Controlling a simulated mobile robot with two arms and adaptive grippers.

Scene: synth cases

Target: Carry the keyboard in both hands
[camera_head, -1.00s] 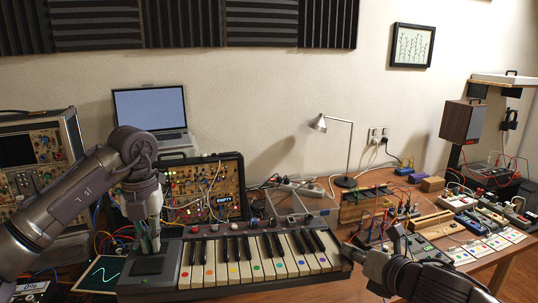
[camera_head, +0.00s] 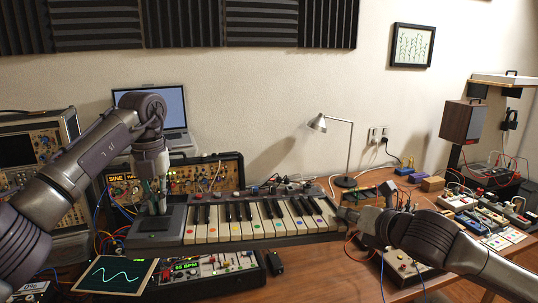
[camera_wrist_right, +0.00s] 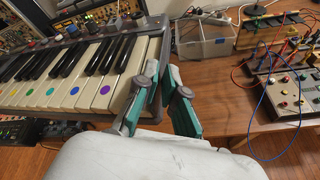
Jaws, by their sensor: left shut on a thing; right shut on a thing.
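The keyboard (camera_head: 262,228) has cream and black keys with coloured dots and a dark grey body. It spans between my two grippers, raised above the gear on the bench. My left gripper (camera_head: 157,207) comes down from above and is shut on the keyboard's left end, by a dark panel. My right gripper (camera_head: 350,215) is shut on the right end. The right wrist view shows its green-padded fingers (camera_wrist_right: 164,92) at the keyboard's (camera_wrist_right: 85,72) right end cheek. The exact contact of the left fingers is small in view.
A sequencer reading 85 BPM (camera_head: 215,270) lies below the keyboard's front. A scope screen (camera_head: 117,275) is at front left. A modular case (camera_head: 212,172) and laptop (camera_head: 152,108) stand behind. Wired boxes and a lamp (camera_head: 338,140) are to the right.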

